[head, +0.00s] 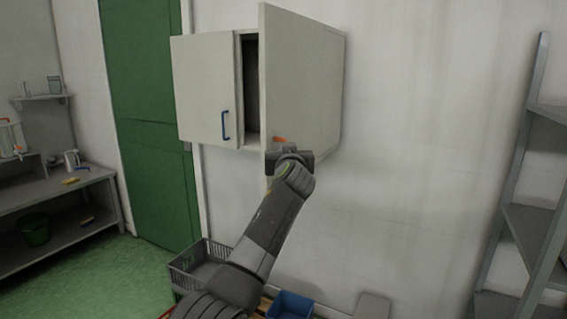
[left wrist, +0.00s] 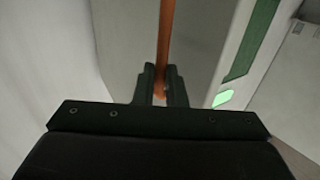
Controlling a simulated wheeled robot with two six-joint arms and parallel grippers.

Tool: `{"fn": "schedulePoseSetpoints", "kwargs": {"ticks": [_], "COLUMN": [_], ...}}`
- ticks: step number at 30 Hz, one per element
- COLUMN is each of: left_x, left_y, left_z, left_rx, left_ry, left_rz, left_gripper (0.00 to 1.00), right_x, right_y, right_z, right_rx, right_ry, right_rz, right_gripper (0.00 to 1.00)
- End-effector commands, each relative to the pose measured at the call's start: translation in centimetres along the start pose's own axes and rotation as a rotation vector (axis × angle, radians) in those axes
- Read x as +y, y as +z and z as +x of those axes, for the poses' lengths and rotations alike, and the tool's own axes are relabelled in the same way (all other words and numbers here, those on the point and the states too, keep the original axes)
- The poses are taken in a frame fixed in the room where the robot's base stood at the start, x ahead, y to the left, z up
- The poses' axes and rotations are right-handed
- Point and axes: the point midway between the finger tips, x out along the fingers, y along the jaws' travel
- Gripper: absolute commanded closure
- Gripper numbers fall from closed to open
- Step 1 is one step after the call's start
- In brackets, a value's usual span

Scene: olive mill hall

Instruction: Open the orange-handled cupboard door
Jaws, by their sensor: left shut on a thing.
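The white cupboard (head: 204,90) hangs on the wall. Its orange-handled right door (head: 300,80) stands swung out towards me, hinged at the right, with a dark strip of the interior (head: 251,85) showing at its left. The orange handle (head: 280,139) is low near the door's free edge, partly hidden by my gripper. My left gripper (head: 287,151) is shut on it; in the left wrist view the orange bar (left wrist: 166,45) runs between the two fingers (left wrist: 160,90). The left door with the blue handle (head: 226,125) is shut. My right gripper is in neither view.
Below the cupboard are a grey crate (head: 186,268) and a blue bin (head: 292,304). A grey shelf rack (head: 528,225) stands at the right. At the left are a green door (head: 150,110) and a bench (head: 60,195). The wall right of the cupboard is bare.

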Motion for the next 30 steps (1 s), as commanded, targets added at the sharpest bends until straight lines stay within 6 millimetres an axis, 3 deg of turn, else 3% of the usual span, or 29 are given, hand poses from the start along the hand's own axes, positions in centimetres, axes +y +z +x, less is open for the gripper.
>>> {"fn": "schedulePoseSetpoints", "kwargs": {"ticks": [1, 17, 18, 22, 30], "left_x": [0.33, 0.28, 0.29, 0.24, 0.17], "left_y": [-0.86, -1.24, -1.25, -0.97, -0.65], "left_z": [-0.09, 0.0, 0.0, 0.04, 0.07], "left_rx": [0.02, 0.022, 0.022, 0.017, 0.011], "left_ry": [0.004, -0.011, -0.011, -0.012, -0.015], "left_rz": [-0.001, -0.002, -0.002, -0.001, 0.0], "left_gripper": [1.0, 1.0, 0.85, 0.68, 0.68], "right_x": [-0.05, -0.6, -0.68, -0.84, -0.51], "right_y": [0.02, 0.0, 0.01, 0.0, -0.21], "right_z": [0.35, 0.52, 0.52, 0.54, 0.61], "right_rx": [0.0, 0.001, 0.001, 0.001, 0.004], "right_ry": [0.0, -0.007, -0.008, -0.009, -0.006], "right_rz": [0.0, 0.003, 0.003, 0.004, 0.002], "right_gripper": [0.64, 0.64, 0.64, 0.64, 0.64]}}
